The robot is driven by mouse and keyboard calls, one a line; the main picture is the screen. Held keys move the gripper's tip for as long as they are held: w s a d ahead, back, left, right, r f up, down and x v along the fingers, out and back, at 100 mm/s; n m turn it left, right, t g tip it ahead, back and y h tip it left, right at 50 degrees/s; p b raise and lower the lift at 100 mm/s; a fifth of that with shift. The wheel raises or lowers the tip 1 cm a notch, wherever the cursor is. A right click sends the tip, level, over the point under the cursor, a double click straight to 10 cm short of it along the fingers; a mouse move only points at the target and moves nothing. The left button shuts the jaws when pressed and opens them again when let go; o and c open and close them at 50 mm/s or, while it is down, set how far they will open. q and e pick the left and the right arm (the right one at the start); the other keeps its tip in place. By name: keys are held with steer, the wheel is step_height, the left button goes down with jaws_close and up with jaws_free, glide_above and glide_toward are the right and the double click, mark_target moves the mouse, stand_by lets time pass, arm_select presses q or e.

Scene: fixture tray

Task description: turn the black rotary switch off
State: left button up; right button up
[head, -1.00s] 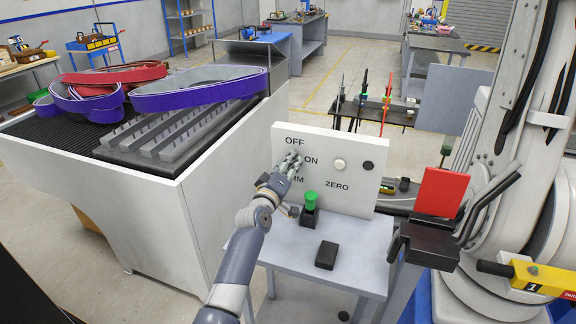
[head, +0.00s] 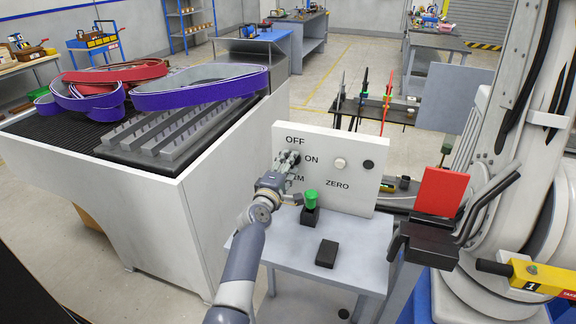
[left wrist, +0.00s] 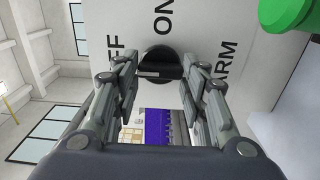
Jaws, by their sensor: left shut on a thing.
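The black rotary switch (left wrist: 160,66) is a round knob on an upright white panel (head: 352,190). Labels OFF, ON and ARM surround it. In the left wrist view it sits between my left fingertips (left wrist: 161,72), and its raised bar runs across the picture from one finger to the other. My right gripper is not in view.
The panel also has a white knob (head: 340,163), a black knob (head: 368,165) and a ZERO label. A green-topped button (head: 311,198) and a black block (head: 327,254) stand on the small table (head: 290,250) before it. A large grey cabinet (head: 160,220) stands left.

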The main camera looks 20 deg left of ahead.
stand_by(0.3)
arm_select(q)
steer(key=o, duration=1.1)
steer(key=shift+c, duration=0.2)
